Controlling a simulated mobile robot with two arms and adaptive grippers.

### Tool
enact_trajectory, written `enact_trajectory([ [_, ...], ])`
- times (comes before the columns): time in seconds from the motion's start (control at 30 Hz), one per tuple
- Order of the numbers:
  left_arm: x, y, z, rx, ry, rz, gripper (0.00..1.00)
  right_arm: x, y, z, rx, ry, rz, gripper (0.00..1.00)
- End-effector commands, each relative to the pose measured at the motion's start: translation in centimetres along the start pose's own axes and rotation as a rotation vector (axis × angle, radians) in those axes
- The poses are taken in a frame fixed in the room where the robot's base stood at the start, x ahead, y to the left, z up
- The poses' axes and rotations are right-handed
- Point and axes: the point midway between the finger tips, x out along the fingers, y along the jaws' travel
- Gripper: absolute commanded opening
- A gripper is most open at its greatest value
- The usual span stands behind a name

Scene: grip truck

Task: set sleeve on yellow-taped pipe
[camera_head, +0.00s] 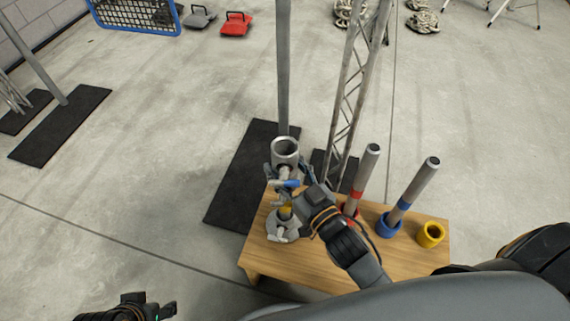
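A silver, open-topped sleeve (285,148) stands nearly upright above the left part of the wooden table. My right gripper (288,176) has its fingers around it from both sides and seems shut on it. Below the gripper, yellow tape shows on the yellow-taped pipe (286,212). A grey base (283,228) stands under it on the table. The gripper hides most of the pipe, so I cannot tell how far the sleeve sits over it. My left gripper (157,305) is low at the left, away from the table, with its fingers apart and empty.
On the wooden table (310,264), a red-taped pipe (366,176) and a blue-taped pipe (416,186) stand in red and blue holders. An empty yellow holder (431,235) is at the right. A tall pole (284,70) and a lattice truss (352,100) rise behind the table.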

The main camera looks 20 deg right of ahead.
Motion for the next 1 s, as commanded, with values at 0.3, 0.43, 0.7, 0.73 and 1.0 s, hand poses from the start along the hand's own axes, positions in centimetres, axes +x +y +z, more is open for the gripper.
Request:
enact_trajectory([
  [0.3, 0.3, 0.1, -0.5, 0.001, 0.029, 0.001, 0.43, 0.0, 0.0, 0.8, 0.001, 0.005, -0.001, 0.0],
  [0.43, 0.5, 0.1, -0.9, 0.001, 0.05, 0.002, 0.43, 0.0, 0.0, 1.0, 0.001, 0.005, -0.001, 0.0],
  [0.7, 0.7, 0.3, -2.0, 0.003, 0.098, 0.004, 0.43, 0.0, 0.0, 1.5, 0.001, 0.005, -0.001, 0.0],
  [0.73, 0.7, 0.3, -2.1, 0.003, 0.103, 0.005, 0.43, 0.0, 0.0, 1.6, 0.0, 0.005, -0.001, 0.0],
  [1.0, 0.9, 0.4, -3.1, 0.005, 0.149, 0.007, 0.43, 0.0, 0.0, 2.1, 0.0, 0.005, -0.001, 0.0],
])
